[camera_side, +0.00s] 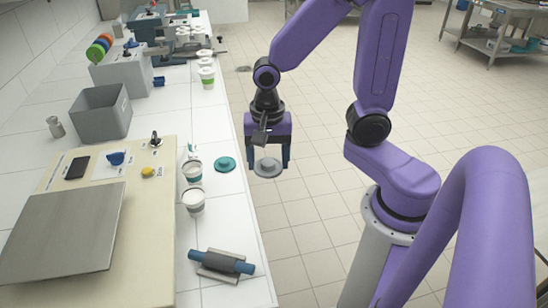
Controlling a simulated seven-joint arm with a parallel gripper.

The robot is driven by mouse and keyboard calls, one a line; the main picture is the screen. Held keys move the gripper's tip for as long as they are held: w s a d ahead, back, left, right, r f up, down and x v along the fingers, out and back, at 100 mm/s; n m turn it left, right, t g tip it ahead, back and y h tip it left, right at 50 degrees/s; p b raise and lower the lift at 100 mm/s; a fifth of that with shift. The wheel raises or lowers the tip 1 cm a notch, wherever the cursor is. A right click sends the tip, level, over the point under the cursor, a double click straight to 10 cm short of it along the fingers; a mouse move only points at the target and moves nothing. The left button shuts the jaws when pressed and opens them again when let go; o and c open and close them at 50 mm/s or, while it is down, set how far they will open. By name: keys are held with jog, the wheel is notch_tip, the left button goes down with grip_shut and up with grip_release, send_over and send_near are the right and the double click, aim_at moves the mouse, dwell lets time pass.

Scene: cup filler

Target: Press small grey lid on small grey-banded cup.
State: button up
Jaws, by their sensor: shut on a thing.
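My gripper (268,162) is shut on a small grey lid (268,168), a flat disc with a raised centre held level between the two fingers. In the picture they appear just right of the counter's edge, with floor tiles behind. The small grey-banded cup (194,200) stands upright on the white counter, below and left of my gripper. Its top looks open and pale inside. The held lid is well apart from it.
A teal lid (225,164) lies between the cups and my gripper. A dark blue-ended roller (222,263) lies in front. A beige board (150,215) with a metal plate (62,235) fills the left.

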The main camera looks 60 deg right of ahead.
send_near(192, 195)
jog(key=shift+d+f, duration=0.1)
jog(key=shift+f, duration=3.1)
jog(key=shift+f, duration=0.45)
jog(key=o, duration=1)
jog(key=shift+c, duration=0.2)
jog(key=shift+o, duration=0.4)
jog(key=shift+r, duration=0.1)
